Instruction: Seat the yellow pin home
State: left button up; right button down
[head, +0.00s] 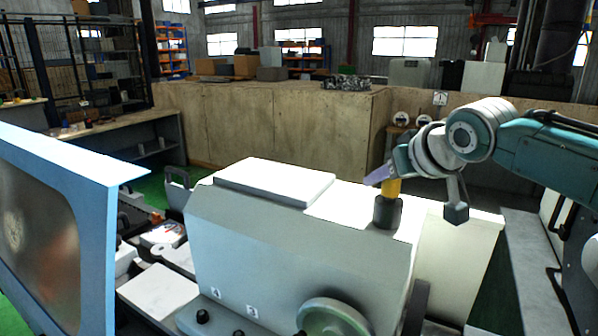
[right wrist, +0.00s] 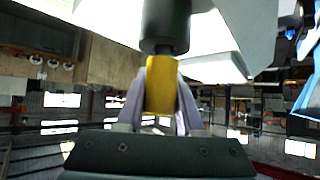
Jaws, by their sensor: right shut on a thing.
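The yellow pin (head: 391,187) stands upright at a dark cylindrical socket (head: 387,212) on top of the white grinder housing. My right gripper (head: 385,181) is shut on the pin, coming from the right and above the housing. In the right wrist view the yellow pin (right wrist: 160,88) sits between the two pale purple fingers (right wrist: 160,100), and its end meets the dark socket (right wrist: 166,25). How deep the pin sits inside the socket is hidden. My left gripper is not in view.
The white grinder housing (head: 290,235) fills the middle, with a raised flat cover (head: 275,181) left of the socket and a handwheel (head: 333,318) at the front. A blue-framed guard (head: 100,220) stands at the left. Wooden panels (head: 270,125) stand behind.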

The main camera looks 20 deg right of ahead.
jog(key=shift+f, duration=0.25)
jog(key=c, duration=0.7)
grip_release()
jog(key=shift+o, duration=1.2)
jog(key=shift+s+r, duration=0.35)
jog(key=shift+s, duration=0.1)
jog(key=b+v, duration=0.1)
jog(key=v, duration=0.7)
jog(key=shift+s+r+b, duration=0.25)
jog(key=shift+s+b, duration=0.05)
jog(key=shift+b, duration=0.1)
